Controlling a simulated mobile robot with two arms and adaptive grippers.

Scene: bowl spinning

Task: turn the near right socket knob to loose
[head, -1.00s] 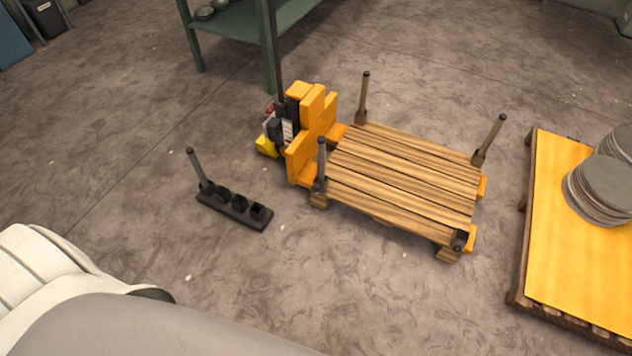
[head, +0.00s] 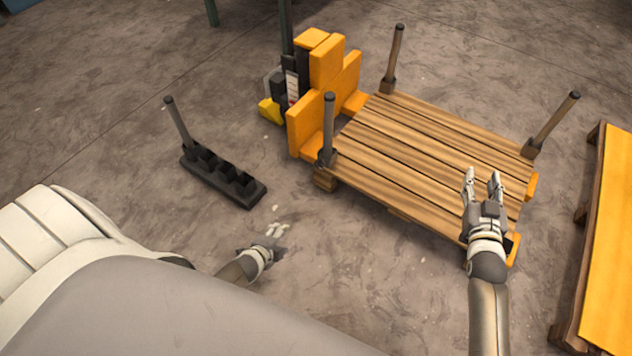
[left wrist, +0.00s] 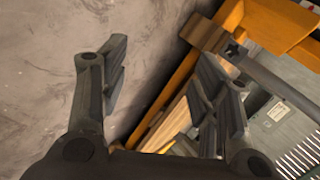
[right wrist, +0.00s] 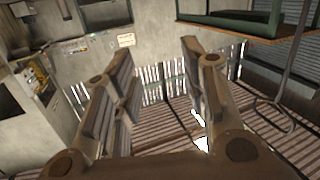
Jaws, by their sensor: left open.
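The wooden pallet (head: 430,145) lies at the centre right. Posts stand in its far left (head: 394,60), far right (head: 553,125) and near left (head: 328,130) corner sockets. My right gripper (head: 482,178) is over the near right corner and hides the socket and knob there. Its fingers are apart and empty, also in the right wrist view (right wrist: 165,95). My left gripper (head: 275,228) is low in front of the pallet, left of its near edge. Its fingers are apart in the left wrist view (left wrist: 160,95), where a grey post (left wrist: 275,80) passes behind them.
A dark rack (head: 222,180) with one post stands on the floor at the left. An orange pallet jack (head: 325,85) stands at the pallet's left end. A yellow-topped pallet (head: 612,240) is at the right edge. The floor between rack and pallet is clear.

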